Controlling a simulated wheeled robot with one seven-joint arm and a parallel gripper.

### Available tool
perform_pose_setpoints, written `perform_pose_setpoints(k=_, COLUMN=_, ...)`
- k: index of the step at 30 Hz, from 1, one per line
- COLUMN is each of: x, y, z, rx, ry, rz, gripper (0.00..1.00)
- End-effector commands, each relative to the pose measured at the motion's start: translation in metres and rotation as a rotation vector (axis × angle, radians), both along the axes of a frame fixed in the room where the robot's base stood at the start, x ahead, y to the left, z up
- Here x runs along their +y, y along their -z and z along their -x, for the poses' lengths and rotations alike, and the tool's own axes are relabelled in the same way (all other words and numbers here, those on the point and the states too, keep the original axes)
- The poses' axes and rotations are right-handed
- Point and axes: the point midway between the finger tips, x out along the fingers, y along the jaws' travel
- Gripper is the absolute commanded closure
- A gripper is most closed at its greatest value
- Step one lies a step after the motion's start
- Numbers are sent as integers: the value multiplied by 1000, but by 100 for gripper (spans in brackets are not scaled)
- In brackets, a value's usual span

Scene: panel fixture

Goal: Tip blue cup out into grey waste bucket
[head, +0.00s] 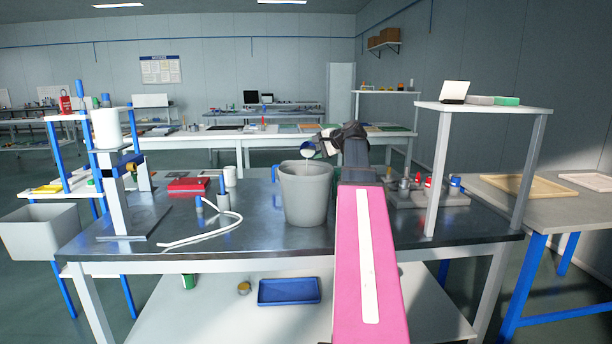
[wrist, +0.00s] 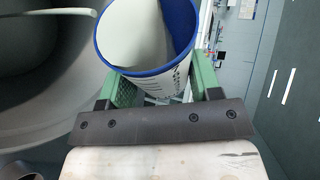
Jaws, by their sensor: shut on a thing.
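The blue cup (head: 308,152) is tilted over the mouth of the grey waste bucket (head: 306,200), which stands on the dark bench top. In the wrist view the cup (wrist: 180,70) has a white printed outside, a blue rim and blue inside, with pale contents showing in it. My gripper (head: 328,143) is shut on the cup, with a green finger on each side in the wrist view (wrist: 165,80). The bucket's grey wall (wrist: 60,95) fills the left of that view. A thin pale line shows below the cup in the head view.
A fixture with knobs (head: 425,190) and a raised white shelf (head: 485,107) stand to the right.

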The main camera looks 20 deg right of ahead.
Motion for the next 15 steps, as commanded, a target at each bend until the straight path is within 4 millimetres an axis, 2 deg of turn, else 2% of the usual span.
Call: perform_pose_setpoints(k=15, x=2, y=-1, z=2, rx=-33, ry=0, rz=25, gripper=73)
